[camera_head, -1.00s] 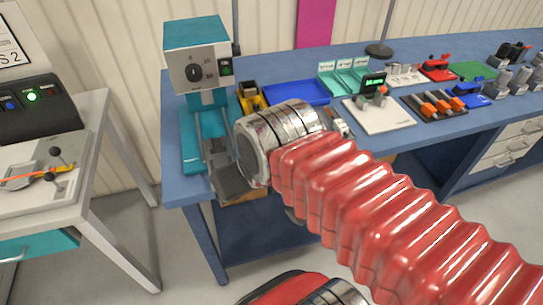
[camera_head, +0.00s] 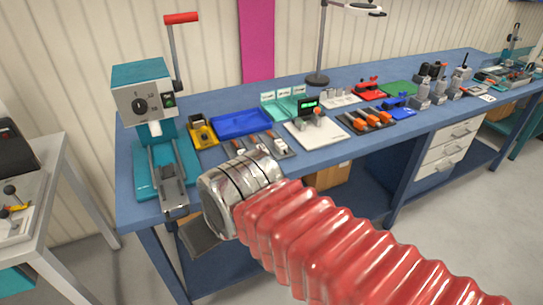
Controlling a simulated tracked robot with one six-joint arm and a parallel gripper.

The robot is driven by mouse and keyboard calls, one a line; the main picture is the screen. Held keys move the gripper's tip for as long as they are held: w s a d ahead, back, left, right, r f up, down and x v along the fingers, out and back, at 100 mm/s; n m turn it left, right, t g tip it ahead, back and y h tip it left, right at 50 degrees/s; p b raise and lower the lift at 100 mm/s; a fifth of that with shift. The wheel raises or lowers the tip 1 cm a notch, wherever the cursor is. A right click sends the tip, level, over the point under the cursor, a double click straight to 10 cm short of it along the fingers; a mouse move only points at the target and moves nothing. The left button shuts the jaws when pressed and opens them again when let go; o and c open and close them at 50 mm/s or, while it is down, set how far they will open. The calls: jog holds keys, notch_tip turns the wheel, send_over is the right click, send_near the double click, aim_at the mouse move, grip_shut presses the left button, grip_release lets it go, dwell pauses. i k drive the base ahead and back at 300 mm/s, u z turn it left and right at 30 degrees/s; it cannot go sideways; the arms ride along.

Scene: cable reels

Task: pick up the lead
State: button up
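I cannot make out a lead for certain in this view. On the left table, a small yellow part (camera_head: 17,209) with a black knob shows at the picture's edge, and the rest of that device is cut off. My arm, with a red ribbed sleeve and a silver wrist, reaches in from the lower right to the front edge of the blue bench. A dark grey plate of what looks like my gripper (camera_head: 203,238) shows below the wrist, beside the bench's front edge. The wrist hides the rest, so I cannot tell its opening or whether it holds anything.
A teal press (camera_head: 143,105) with a red-handled lever stands at the blue bench's left end. A blue tray (camera_head: 240,123), a yellow-black holder (camera_head: 202,131), a white board (camera_head: 316,134) and orange-handled tools (camera_head: 367,121) lie along the bench. A lamp stand (camera_head: 318,79) rises behind. A gap separates the two tables.

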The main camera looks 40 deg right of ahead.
aim_at(262, 147)
jog(key=z, duration=0.85)
jog(key=i, duration=0.7)
jog(key=u, duration=0.2)
